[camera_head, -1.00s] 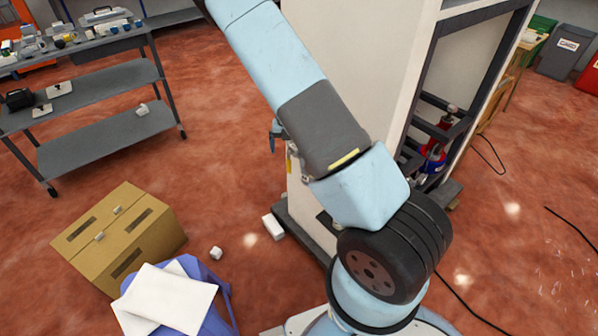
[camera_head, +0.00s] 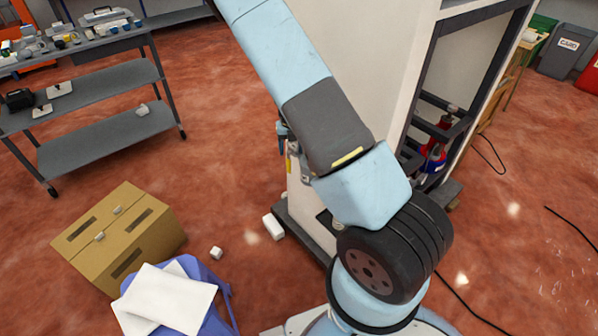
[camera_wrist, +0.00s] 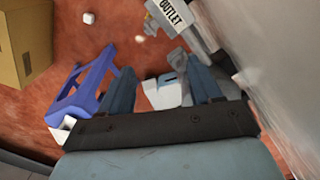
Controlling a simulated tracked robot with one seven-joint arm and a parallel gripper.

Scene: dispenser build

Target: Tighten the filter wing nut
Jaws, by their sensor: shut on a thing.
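My gripper (camera_wrist: 160,66) shows in the wrist view as two blue-grey fingers, a little apart, with pale and grey shapes between them. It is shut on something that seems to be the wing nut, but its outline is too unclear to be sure. A grey part with a plate marked OUTLET (camera_wrist: 172,14) is just beyond the right fingertip, beside the pale cabinet wall. In the head view my arm hides most of this spot. A blue finger-like part (camera_head: 282,133) and a yellow piece (camera_head: 290,161) show at the cabinet's left edge.
The tall pale cabinet (camera_head: 350,60) stands close behind my arm. A cardboard box (camera_head: 120,235) and a blue stool (camera_head: 222,318) with white sheets are at lower left. A small white block (camera_head: 216,253) lies on the floor. A grey shelf cart (camera_head: 100,127) stands at left.

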